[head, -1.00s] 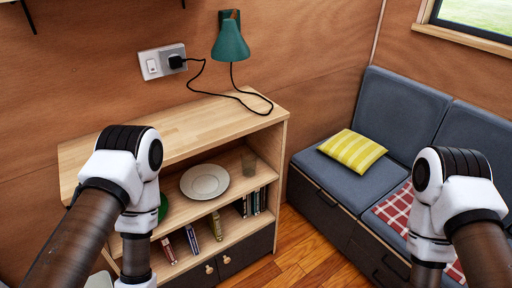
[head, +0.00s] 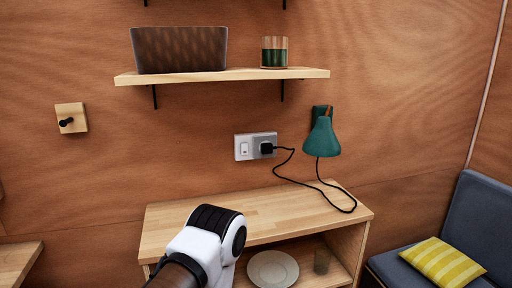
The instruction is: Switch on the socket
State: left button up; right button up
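The socket (head: 256,146) is a silver-grey wall plate above the wooden cabinet. A white rocker switch (head: 244,148) sits on its left half. A black plug (head: 266,147) is in its right half, with a black cord running to the green wall lamp (head: 322,137). The switch's position is too small to tell. My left arm comes up from the bottom, in front of the cabinet and below the socket. Its gripper is out of the frame. My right arm and gripper are not in view.
The wooden cabinet (head: 274,215) has a bare top, with the cord trailing over its right end. A plate (head: 272,270) and a glass (head: 321,261) stand on its inner shelf. A wall shelf (head: 222,76) holds a basket (head: 180,49) and a jar (head: 274,52). A cushioned bench is at right.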

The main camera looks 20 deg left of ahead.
aim_at(244, 146)
jog(key=u, duration=0.8)
jog(key=l, duration=0.2)
jog(key=u, duration=0.05)
